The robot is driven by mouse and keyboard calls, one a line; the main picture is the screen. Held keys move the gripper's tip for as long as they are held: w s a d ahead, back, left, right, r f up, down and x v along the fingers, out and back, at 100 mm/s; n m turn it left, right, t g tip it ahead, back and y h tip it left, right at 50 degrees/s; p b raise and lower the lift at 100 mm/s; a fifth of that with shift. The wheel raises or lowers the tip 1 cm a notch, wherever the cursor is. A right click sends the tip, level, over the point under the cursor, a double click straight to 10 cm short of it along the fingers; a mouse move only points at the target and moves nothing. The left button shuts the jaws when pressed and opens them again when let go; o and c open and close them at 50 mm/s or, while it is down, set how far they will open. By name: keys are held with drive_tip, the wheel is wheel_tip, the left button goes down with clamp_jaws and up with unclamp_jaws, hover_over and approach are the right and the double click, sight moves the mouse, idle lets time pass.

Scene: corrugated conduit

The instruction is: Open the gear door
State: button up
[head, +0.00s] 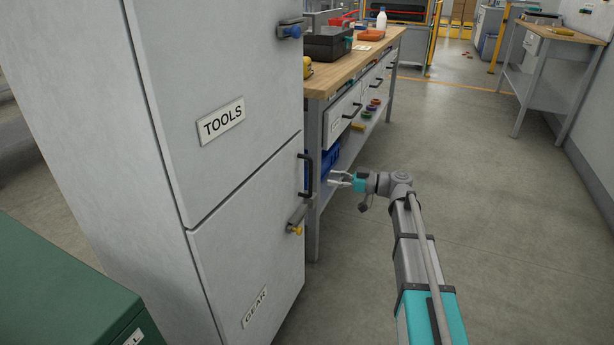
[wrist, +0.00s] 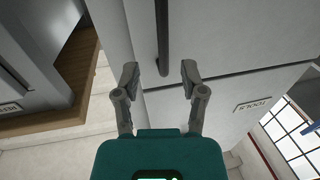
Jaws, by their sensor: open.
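The grey cabinet has an upper door labelled TOOLS (head: 222,122) and a lower gear door (head: 240,255) labelled GEAR, both shut. The gear door's upright black handle (head: 304,176) is near its upper right edge. A latch with a yellow knob (head: 296,229) sits below the handle. My gripper (head: 335,179) is open and empty, just right of the handle and apart from it in the head view. In the wrist view, the handle (wrist: 162,40) appears between the open fingers of my gripper (wrist: 160,76), its near end level with the fingertips. Contact is not visible.
A blue-knobbed latch (head: 290,30) is on the tools door. A wood-topped workbench (head: 345,70) with drawers stands close behind the cabinet. A green box (head: 60,290) is at the lower left. The floor (head: 460,180) to the right is clear.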

sight(309, 175)
drive_tip(key=a, duration=0.5)
drive_tip(key=w+a, duration=0.1)
drive_tip(key=a, duration=0.1)
drive_tip(key=shift+a, duration=0.2)
drive_tip(key=shift+c, duration=0.3)
clamp_jaws()
drive_tip(key=shift+w, duration=0.1)
drive_tip(key=shift+a, duration=0.15)
